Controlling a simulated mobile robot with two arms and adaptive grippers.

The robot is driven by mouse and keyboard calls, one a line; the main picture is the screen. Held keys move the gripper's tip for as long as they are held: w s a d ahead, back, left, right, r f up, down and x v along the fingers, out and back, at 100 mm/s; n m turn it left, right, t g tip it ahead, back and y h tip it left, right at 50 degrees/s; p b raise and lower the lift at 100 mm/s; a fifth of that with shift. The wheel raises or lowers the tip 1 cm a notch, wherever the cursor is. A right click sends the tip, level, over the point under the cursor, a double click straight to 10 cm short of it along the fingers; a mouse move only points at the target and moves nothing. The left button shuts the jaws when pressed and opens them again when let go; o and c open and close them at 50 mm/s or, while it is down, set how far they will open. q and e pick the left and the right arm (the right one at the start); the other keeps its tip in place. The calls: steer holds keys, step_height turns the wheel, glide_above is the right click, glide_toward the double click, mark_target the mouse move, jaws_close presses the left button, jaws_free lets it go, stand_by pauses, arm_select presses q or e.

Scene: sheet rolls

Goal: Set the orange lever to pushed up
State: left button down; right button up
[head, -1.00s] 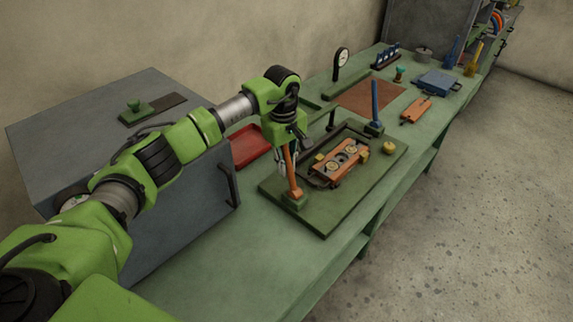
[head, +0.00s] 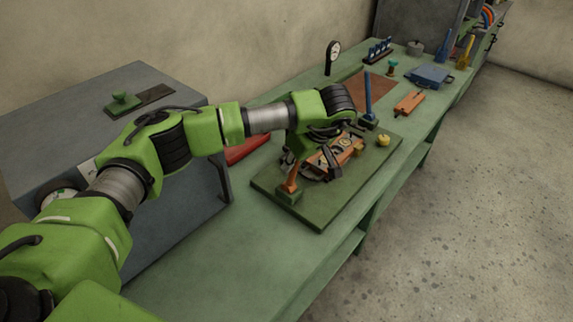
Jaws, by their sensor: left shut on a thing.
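The orange lever (head: 293,178) stands on a small green base (head: 287,195) at the near left corner of the dark green board (head: 322,216). It tilts to the right in the head view, toward the middle of the board, and its upper end is hidden by my gripper. My left gripper (head: 297,161) comes down from above and is shut on the lever's upper part. My wrist and fingers cover much of the contact. My right gripper is not in view.
An orange fixture (head: 338,152) with round parts lies on the board, close right of the gripper. A blue lever (head: 368,98) stands behind it and a yellow knob (head: 383,140) sits at right. A grey cabinet (head: 170,215) is at left. The near bench top (head: 250,240) is clear.

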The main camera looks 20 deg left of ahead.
arm_select(q)
steer(key=shift+s+d+f+t+y+b, duration=0.1)
steer(key=shift+s+d+t+y+b, duration=0.15)
steer(key=shift+d+y+b, duration=0.55)
steer(key=shift+a, duration=0.1)
steer(key=c, duration=2)
jaws_free()
steer(key=v, duration=1.2)
steer(key=shift+s+f, duration=0.1)
